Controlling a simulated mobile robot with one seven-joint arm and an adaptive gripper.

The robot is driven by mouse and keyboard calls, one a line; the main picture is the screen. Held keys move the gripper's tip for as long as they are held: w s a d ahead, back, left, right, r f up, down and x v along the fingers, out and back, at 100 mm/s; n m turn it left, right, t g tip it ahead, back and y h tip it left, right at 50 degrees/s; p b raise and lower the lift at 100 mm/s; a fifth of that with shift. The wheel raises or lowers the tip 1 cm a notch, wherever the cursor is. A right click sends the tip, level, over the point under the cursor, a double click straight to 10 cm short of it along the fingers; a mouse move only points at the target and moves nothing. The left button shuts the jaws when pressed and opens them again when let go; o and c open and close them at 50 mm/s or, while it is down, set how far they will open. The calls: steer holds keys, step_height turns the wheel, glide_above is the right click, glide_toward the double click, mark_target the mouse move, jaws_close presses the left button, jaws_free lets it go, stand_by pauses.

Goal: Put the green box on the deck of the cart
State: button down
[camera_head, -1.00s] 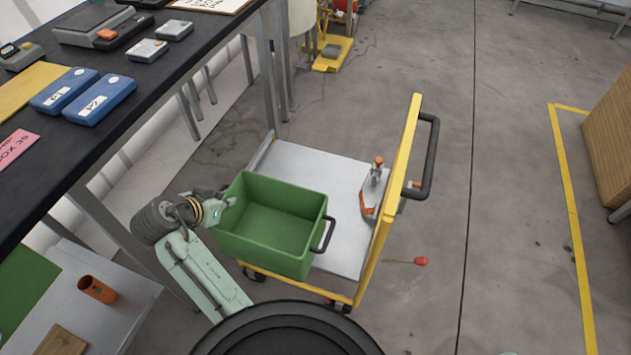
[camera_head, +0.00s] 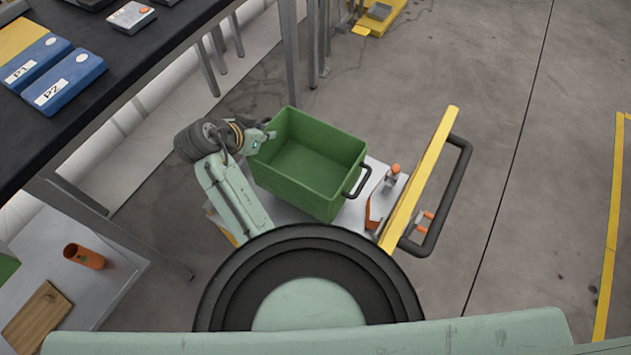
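The green box (camera_head: 309,163) is an open, empty bin with a dark handle on its right side. It shows over the cart, whose grey deck (camera_head: 286,212) is partly hidden beneath it. I cannot tell whether the box touches the deck. The cart has a yellow upright frame (camera_head: 418,180) with a dark push handle at the right. My gripper (camera_head: 262,140) is at the box's upper left side, by the rim. Its fingers are too small and hidden to show whether they are closed on it.
An orange-and-grey tool (camera_head: 385,196) stands on the deck near the yellow frame. A dark table (camera_head: 120,75) with blue boxes is at upper left. Floor to the right is clear.

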mark_target(277, 154)
step_height(277, 154, down, 10)
steer(key=shift+w+d+r+p, duration=0.1)
steer(key=shift+w+p, duration=0.05)
steer(key=shift+p, duration=0.4)
steer(key=c, duration=2.3)
jaws_free()
steer(key=shift+f, duration=0.2)
steer(key=o, duration=0.5)
steer(key=shift+r, duration=0.1)
steer(key=b+v, duration=0.1)
steer(key=v, duration=1.1)
steer(key=shift+b, duration=0.35)
